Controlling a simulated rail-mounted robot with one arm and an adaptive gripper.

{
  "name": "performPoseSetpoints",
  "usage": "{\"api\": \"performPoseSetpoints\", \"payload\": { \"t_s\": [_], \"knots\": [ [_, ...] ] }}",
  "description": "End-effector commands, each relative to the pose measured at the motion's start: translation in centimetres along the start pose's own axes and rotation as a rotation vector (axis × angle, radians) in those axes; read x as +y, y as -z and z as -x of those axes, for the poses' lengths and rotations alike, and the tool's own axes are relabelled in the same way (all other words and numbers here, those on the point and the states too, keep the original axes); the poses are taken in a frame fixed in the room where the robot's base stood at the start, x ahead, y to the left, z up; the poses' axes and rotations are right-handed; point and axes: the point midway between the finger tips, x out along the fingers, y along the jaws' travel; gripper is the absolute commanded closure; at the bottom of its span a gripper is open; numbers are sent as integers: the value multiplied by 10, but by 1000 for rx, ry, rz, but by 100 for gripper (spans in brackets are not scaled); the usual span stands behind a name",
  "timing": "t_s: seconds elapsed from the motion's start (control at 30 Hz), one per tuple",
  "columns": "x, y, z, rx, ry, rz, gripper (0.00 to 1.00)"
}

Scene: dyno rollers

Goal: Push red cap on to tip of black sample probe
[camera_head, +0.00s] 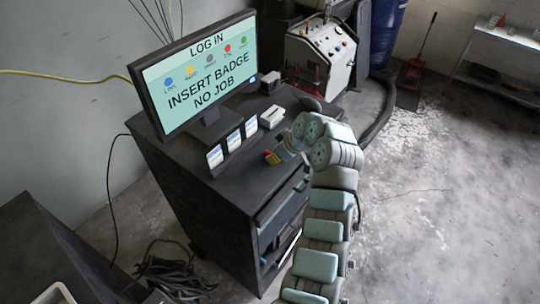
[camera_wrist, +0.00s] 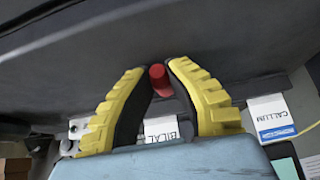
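The small red cap (camera_wrist: 159,79) sits between the tips of my gripper's two yellow, ridged fingers (camera_wrist: 160,72) in the wrist view. The dark inner pads of both fingers appear to press on its sides. I cannot make out the black sample probe in either view.
The dark cabinet (camera_head: 180,180) carries a large monitor (camera_head: 200,75), several badge cards (camera_head: 233,141) and a white box (camera_head: 272,117). A white machine (camera_head: 322,62) stands behind with a thick dark hose (camera_head: 378,127).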

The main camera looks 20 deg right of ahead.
Motion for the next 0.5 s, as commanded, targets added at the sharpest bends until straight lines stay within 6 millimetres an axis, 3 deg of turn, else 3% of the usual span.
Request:
{"api": "performPoseSetpoints", "payload": {
  "t_s": [0.5],
  "knots": [
    [0,3,5,-1,1,0,100]
  ]
}}
